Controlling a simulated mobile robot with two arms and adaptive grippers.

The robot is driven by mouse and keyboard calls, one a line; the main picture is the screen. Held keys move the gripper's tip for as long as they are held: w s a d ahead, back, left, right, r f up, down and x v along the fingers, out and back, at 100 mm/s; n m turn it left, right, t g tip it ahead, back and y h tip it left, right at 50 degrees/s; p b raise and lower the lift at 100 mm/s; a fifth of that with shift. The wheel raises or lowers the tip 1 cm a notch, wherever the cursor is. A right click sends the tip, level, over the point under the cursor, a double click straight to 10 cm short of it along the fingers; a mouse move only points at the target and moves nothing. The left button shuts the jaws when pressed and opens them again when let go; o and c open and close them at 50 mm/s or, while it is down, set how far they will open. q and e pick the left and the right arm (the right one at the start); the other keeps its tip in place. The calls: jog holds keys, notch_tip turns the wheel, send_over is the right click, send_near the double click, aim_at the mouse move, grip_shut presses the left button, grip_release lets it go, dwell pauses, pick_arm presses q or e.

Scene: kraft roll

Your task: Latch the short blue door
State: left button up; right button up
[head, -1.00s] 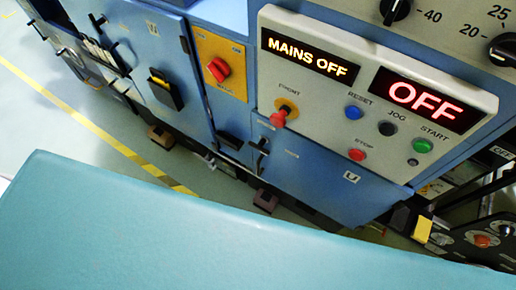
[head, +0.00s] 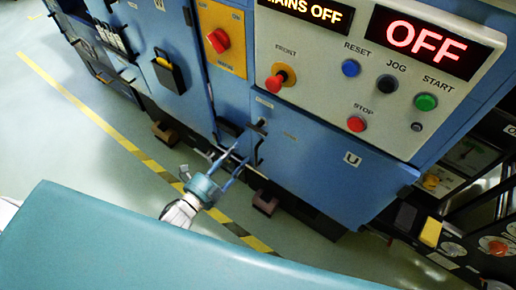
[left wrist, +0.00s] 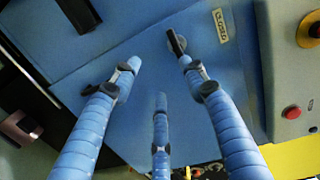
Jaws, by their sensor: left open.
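The short blue door (head: 330,170) is below the control panel, with a U-shaped mark at its right. A small dark latch (head: 260,125) is at its upper left, with a black handle (head: 258,153) below. I cannot tell whether the door is flush. In the left wrist view a dark latch lever (left wrist: 176,43) lies on blue metal (left wrist: 130,40), beside a small pale label (left wrist: 220,27). My left gripper (head: 235,158) is open and empty just left of the handle. In the left wrist view its three spread fingers (left wrist: 160,80) point towards the lever, apparently short of it. My right gripper is out of view.
The panel (head: 320,60) carries a red FRONT knob (head: 274,82) and several buttons; its displays read MAINS OFF and OFF. A yellow-black floor stripe (head: 130,145) runs along open floor.

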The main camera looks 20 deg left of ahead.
aim_at(255, 131)
pick_arm(q)
jog(key=shift+m+h, duration=0.4)
jog(key=shift+m, duration=0.3)
jog(key=x, duration=0.3)
jog(key=r+x, duration=0.1)
jog(key=x, duration=0.3)
jog(key=r+p+x, duration=0.1)
jog(key=x, duration=0.2)
jog(key=shift+w+d+r, duration=0.15)
jog(key=shift+w, duration=0.1)
jog(key=shift+w+d, duration=0.15)
jog(key=shift+w, duration=0.2)
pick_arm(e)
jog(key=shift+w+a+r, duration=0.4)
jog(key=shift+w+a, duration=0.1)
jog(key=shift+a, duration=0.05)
pick_arm(q)
jog(key=shift+c, duration=0.2)
jog(key=shift+s, duration=0.1)
grip_shut()
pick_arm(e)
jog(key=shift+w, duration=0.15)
